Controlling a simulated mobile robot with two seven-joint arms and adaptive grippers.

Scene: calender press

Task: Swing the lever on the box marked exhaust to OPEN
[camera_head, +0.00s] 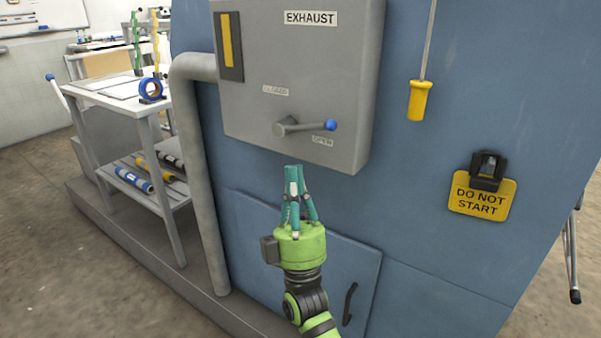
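The grey box marked EXHAUST (240,115) is on the blue machine side. Its lever (305,127) has a grey hub and arm and a blue knob at the end. The lever points right, with the knob just above the OPEN label (323,140). The CLOSED label (275,90) is above the hub. My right gripper (293,168), with teal fingers on a green body, points up just below the box's lower edge. Its fingertips are together, nothing shows between them, and it appears apart from the lever. My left gripper is not in view.
A grey pipe (203,180) bends down left of the box. A yellow pull handle (419,100) hangs to the right, above a DO NOT START tag (482,195). A white workbench (120,95) with rolls on its shelf stands left. A door handle (349,303) is low.

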